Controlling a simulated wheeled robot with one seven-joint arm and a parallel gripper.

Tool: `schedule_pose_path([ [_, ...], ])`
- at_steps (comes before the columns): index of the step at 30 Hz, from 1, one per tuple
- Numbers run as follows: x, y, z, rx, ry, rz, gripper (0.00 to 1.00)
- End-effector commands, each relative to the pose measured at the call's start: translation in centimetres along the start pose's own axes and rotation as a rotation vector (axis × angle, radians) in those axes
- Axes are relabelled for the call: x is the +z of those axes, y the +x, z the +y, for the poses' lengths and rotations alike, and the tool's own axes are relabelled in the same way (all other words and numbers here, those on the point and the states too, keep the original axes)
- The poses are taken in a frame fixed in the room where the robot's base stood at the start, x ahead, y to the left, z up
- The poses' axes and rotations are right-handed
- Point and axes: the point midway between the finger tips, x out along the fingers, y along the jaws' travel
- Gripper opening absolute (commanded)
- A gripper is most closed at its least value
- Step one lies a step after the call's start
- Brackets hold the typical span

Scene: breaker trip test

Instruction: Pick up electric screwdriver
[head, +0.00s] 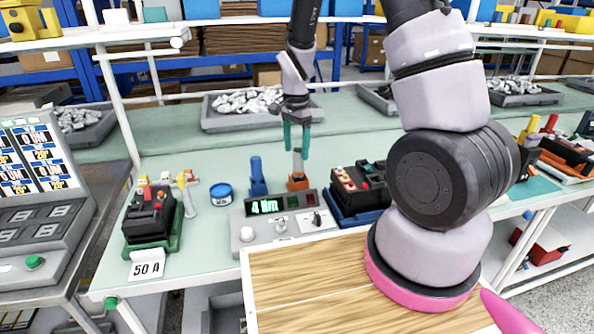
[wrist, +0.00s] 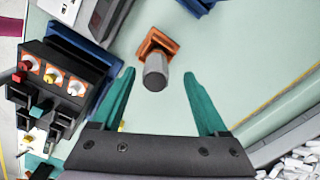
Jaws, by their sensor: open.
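A grey upright tool with an orange base (head: 298,180), which looks like an electric screwdriver, stands on the green bench behind the torque display. It also shows in the wrist view as a grey cylinder (wrist: 155,72) on an orange foot. A blue upright tool (head: 257,176) of similar shape stands to its left. I cannot tell for sure which one is the screwdriver. My gripper (head: 296,147) points down over the grey and orange tool. Its green fingers are open, and in the wrist view (wrist: 160,88) the tool's top shows between and just beyond the tips, apparently untouched.
A torque display box (head: 283,216) reading 4 Nm stands in front. A black breaker on a blue base (head: 360,190) is close to the right. A black breaker on a green base (head: 152,217) and a blue tin (head: 221,193) are left. A parts tray (head: 215,118) lies behind.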

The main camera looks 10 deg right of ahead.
Motion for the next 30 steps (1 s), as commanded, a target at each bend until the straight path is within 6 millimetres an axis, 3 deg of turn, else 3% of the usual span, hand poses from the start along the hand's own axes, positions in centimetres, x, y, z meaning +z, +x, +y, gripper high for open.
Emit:
schedule_pose_path([
  [10, -0.2, 4.6, 0.6, 0.003, 0.001, -0.002, 0.77],
  [20, -0.2, 5.2, 0.5, -0.001, -0.001, 0.0, 0.77],
  [26, -0.2, 5.2, 0.5, -0.001, -0.001, 0.0, 0.0],
  [30, -0.3, 5.2, 0.4, -0.001, -0.001, 0.0, 0.0],
])
